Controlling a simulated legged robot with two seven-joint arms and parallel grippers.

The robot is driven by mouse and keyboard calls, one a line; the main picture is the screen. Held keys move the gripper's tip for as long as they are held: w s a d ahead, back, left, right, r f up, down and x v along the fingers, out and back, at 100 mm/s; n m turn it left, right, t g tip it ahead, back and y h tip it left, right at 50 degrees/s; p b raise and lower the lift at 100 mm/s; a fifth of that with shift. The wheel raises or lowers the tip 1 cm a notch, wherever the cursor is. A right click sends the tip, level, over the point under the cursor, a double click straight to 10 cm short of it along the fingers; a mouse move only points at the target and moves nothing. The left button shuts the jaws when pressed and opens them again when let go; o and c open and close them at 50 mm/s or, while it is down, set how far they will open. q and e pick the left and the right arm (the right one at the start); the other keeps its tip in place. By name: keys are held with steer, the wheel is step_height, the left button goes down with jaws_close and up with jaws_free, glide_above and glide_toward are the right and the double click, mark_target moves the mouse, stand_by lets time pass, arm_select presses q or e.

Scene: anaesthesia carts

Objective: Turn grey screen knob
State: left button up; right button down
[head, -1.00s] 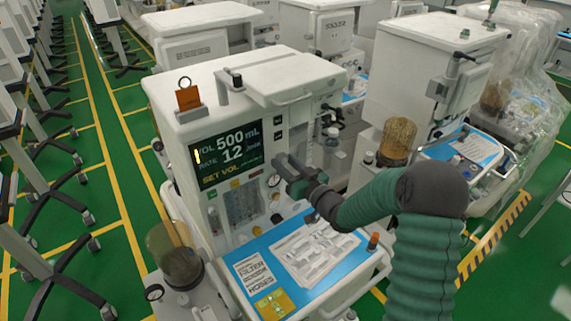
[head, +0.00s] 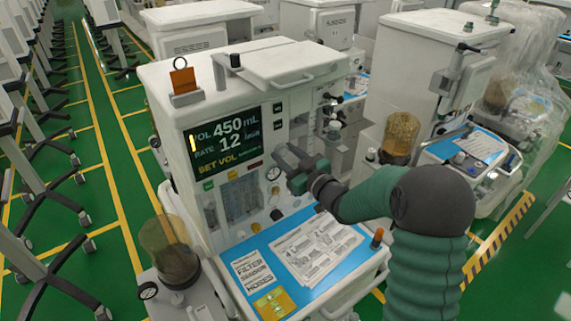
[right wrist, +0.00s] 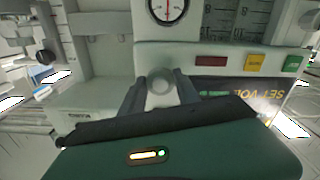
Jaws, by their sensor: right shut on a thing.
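The grey screen knob (right wrist: 160,86) shows in the right wrist view as a round, pale grey knob between my fingertips. My right gripper (head: 284,158) is shut on it, at the right edge of the dark screen (head: 225,140) on the front of the white anaesthesia cart (head: 235,80). In the head view the gripper hides the knob. The screen reads VOL 450 mL, RATE 12 and SET VOL. The wrist view is upside down, and part of the screen (right wrist: 235,92) shows there beside the fingers. My left gripper is not in view.
A round gauge (right wrist: 168,8) and red, yellow and green labels lie close to the knob. A blue work surface (head: 262,245) with printed sheets juts out below. A second cart (head: 435,75) stands to the right.

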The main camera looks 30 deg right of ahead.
steer(key=n+b, duration=0.3)
steer(key=b, duration=0.1)
steer(key=n+b, duration=0.7)
steer(key=b, duration=0.2)
steer(key=shift+f+n, duration=0.3)
steer(key=shift+n, duration=0.1)
steer(key=shift+d+r+n+b, duration=0.1)
steer(key=shift+r+n+b, duration=0.05)
steer(key=shift+n+b, duration=1.1)
steer(key=c, duration=1.1)
jaws_free()
steer(key=shift+o, duration=1)
steer(key=shift+r, duration=0.1)
steer(key=s+d, duration=0.1)
steer(key=s, duration=1.5)
steer(key=shift+s+d, duration=0.15)
steer(key=shift+s, duration=0.2)
steer(key=shift+w, duration=0.1)
